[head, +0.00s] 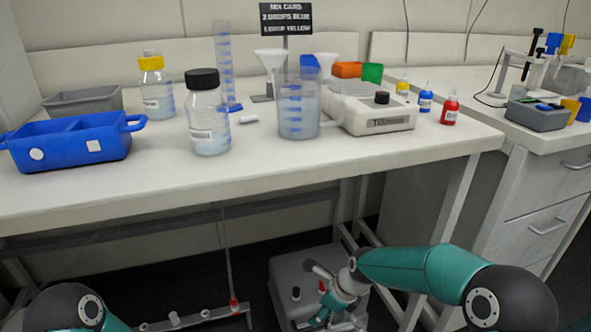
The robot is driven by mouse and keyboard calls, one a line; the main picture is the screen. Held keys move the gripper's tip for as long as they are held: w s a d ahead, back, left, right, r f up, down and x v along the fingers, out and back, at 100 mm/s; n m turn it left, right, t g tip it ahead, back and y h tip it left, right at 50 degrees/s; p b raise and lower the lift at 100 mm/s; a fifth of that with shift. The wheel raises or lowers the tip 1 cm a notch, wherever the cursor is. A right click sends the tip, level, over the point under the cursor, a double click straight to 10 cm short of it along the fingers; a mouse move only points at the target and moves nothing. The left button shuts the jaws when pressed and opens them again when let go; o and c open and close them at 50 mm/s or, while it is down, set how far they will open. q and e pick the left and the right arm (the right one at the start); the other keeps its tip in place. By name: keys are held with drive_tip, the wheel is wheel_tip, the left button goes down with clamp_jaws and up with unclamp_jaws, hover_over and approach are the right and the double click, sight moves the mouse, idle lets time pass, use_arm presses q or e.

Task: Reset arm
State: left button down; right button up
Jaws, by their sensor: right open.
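My right arm (405,268) comes in from the right, low in front of the bench. My right gripper (322,292) is open and empty, below the level of the benchtop and well apart from everything on it. Part of its fingers is hard to make out against the grey behind. Only a teal and black part of my left arm (75,308) shows at the bottom left corner. The left gripper is out of the picture.
The white bench (290,165) carries a blue tray (70,155), a yellow-capped bottle (157,95), a black-capped bottle (208,125), a beaker (298,120), a white device (380,117) and small dropper bottles (449,108). Drawers (545,200) stand at right.

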drive_tip(key=s+d+r+n+p, duration=0.2)
drive_tip(key=s+r+n+p, duration=0.3)
drive_tip(key=s+n+p, duration=0.2)
drive_tip(key=s+d+r+n+g+p, duration=0.1)
drive_tip(key=s+d+r+n+p, duration=0.1)
drive_tip(key=s+r+n+p, duration=0.4)
drive_tip(key=s+d+r+n+p, duration=0.1)
drive_tip(key=s+r+n+p, duration=0.4)
drive_tip(key=s+p, duration=0.8)
drive_tip(key=shift+s+d+r+n+p, duration=0.35)
drive_tip(key=shift+n+p, duration=1.55)
drive_tip(key=shift+p, duration=0.95)
drive_tip(key=shift+d, duration=0.1)
